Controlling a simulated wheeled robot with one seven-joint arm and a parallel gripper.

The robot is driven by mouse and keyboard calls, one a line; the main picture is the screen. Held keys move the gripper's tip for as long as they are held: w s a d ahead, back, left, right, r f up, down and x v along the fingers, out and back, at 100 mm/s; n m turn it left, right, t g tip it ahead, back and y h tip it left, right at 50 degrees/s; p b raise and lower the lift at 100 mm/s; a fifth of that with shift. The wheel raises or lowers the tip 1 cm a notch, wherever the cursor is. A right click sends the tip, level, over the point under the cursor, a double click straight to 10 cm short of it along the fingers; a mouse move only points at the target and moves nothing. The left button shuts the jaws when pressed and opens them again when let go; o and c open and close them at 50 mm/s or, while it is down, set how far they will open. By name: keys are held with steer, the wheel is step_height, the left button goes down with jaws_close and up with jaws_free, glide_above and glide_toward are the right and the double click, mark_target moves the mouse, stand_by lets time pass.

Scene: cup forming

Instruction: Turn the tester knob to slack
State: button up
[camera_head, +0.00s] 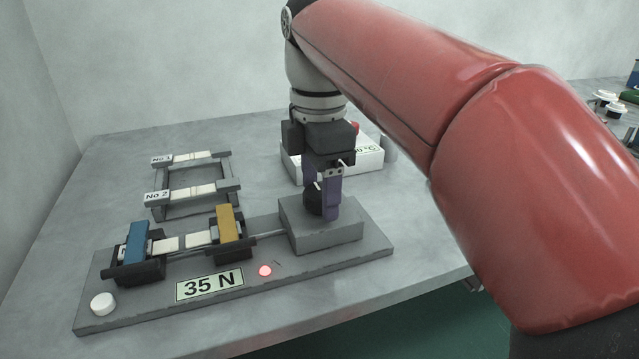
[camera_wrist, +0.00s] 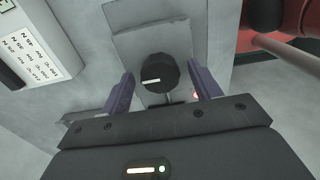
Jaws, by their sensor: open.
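The black tester knob (camera_head: 313,200) sits on top of the grey block at the right end of the tester (camera_head: 345,262). In the wrist view the knob (camera_wrist: 158,73) shows a white pointer line lying nearly level across it. My gripper (camera_head: 324,200) points down over the block, its purple fingers on either side of the knob. In the wrist view the open fingers (camera_wrist: 160,90) stand apart from the knob, with gaps at both sides. The display (camera_head: 209,284) reads 35 N. A red light (camera_head: 265,271) glows beside it. A strip (camera_head: 184,241) spans the blue clamp (camera_head: 137,243) and the yellow clamp (camera_head: 229,232).
A white button (camera_head: 103,303) is at the tester's left end. A rack (camera_head: 190,190) with strips labelled No 1 and No 2 stands behind the tester. A white box (camera_head: 368,158) with a temperature label stands behind my gripper. The table's front left is clear.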

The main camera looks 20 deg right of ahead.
mark_target(320, 191)
step_height(320, 191, up, 8)
steer(key=shift+f, duration=0.15)
stand_by(0.6)
